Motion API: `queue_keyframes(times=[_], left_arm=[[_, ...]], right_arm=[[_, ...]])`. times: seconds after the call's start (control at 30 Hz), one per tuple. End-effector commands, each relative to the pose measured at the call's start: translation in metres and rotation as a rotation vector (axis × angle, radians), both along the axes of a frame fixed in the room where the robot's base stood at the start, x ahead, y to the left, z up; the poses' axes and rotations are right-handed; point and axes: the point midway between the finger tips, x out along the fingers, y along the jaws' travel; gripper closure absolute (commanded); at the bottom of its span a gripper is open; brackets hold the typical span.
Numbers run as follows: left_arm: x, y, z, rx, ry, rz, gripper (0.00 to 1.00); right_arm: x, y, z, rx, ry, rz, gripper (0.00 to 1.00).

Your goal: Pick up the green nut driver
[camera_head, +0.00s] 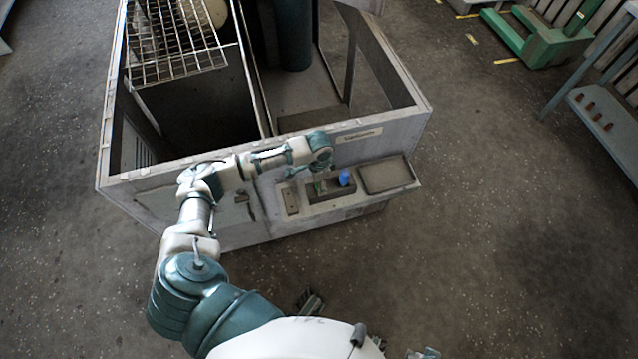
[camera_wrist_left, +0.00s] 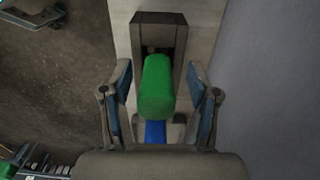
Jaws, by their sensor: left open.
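The green nut driver (camera_wrist_left: 157,88) stands in a dark holder, its rounded green handle pointing at the left wrist camera. In the head view the green nut driver (camera_head: 320,187) is small and partly hidden by my left arm. My left gripper (camera_wrist_left: 160,68) is open, with one finger on each side of the green handle and visible gaps between. In the head view the left gripper (camera_head: 318,171) hangs over the holder. A blue handle (camera_wrist_left: 155,132) is beside the green one, toward the palm; in the head view the blue handle (camera_head: 344,177) stands to its right.
The dark holder (camera_wrist_left: 177,20) sits on a narrow shelf (camera_head: 322,207) on the front of the grey housing (camera_head: 415,118). A shallow tray (camera_head: 387,175) is right of the holder. A wire rack (camera_head: 178,50) lies over the housing's open top.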

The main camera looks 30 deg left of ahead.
Motion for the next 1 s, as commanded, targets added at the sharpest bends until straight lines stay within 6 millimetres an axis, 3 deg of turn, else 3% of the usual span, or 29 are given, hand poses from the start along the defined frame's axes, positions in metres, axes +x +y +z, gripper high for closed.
queue_keyframes(times=[0.27,0.5,0.9,1.0], left_arm=[[0.0,0.004,-0.003,-0.006,-0.002,0.0,0.42],[0.0,0.006,-0.004,-0.008,-0.001,0.001,1.0],[-0.001,0.005,0.002,0.001,0.004,0.002,1.0],[0.0,0.006,0.013,-0.002,0.001,0.003,1.0]], right_arm=[[-0.001,0.003,0.004,-0.007,0.0,-0.001,0.6],[0.0,0.003,0.004,-0.006,0.001,-0.001,0.6],[0.002,0.004,0.005,-0.004,-0.005,-0.001,0.6],[0.004,0.003,-0.009,-0.007,0.004,0.0,0.6]])
